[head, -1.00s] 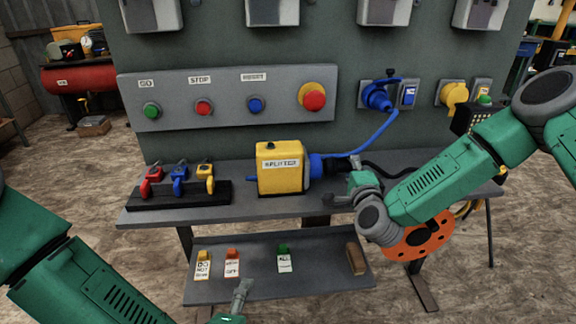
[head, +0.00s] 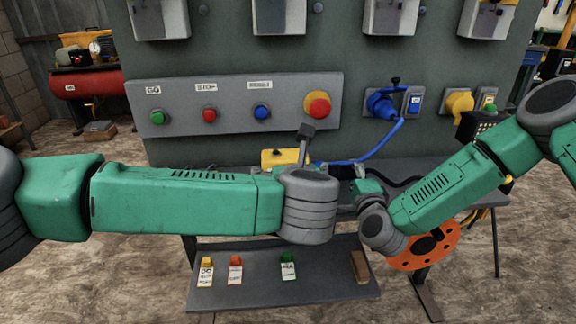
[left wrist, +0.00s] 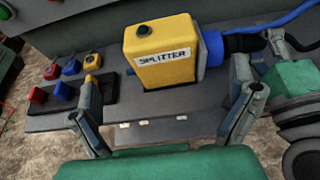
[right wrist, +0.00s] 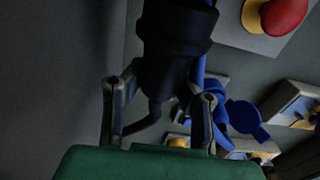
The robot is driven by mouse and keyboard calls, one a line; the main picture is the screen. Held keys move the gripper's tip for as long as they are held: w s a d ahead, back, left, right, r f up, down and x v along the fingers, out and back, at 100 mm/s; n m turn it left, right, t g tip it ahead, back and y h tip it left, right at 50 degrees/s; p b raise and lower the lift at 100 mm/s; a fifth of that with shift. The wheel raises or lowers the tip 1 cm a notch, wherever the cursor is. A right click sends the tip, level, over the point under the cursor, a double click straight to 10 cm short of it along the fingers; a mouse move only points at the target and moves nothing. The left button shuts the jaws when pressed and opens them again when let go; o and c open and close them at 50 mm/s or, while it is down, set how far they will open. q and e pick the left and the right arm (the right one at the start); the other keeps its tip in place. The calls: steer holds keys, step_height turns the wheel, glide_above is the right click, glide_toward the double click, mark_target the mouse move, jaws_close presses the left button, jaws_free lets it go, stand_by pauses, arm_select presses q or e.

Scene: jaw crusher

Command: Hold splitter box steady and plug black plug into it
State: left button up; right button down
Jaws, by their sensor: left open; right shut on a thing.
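The yellow splitter box (left wrist: 160,58) stands on the bench in the left wrist view, its blue socket (left wrist: 212,48) facing right. In the head view only the box's top (head: 280,158) shows above my left forearm. My left gripper (left wrist: 168,108) is open, its fingers spread wide at the near side of the box, with nothing between them. The black plug (left wrist: 240,43) lies in line with the socket, at its mouth; I cannot tell how far in it sits. My right gripper (right wrist: 158,108) is shut on the black plug, whose dark body (right wrist: 178,35) shows beyond the fingers.
A panel with buttons and a red emergency stop (head: 317,105) rises behind the bench. A blue cable (head: 375,148) hangs from a blue wall connector (head: 380,103). Coloured padlocks (left wrist: 68,66) stand left of the box. A lower shelf (head: 325,285) holds tags.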

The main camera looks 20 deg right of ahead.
mark_target(286, 160)
arm_select(q)
steer(key=x, duration=0.9)
steer(key=c, duration=1.3)
steer(key=shift+c, duration=0.2)
stand_by(1.4)
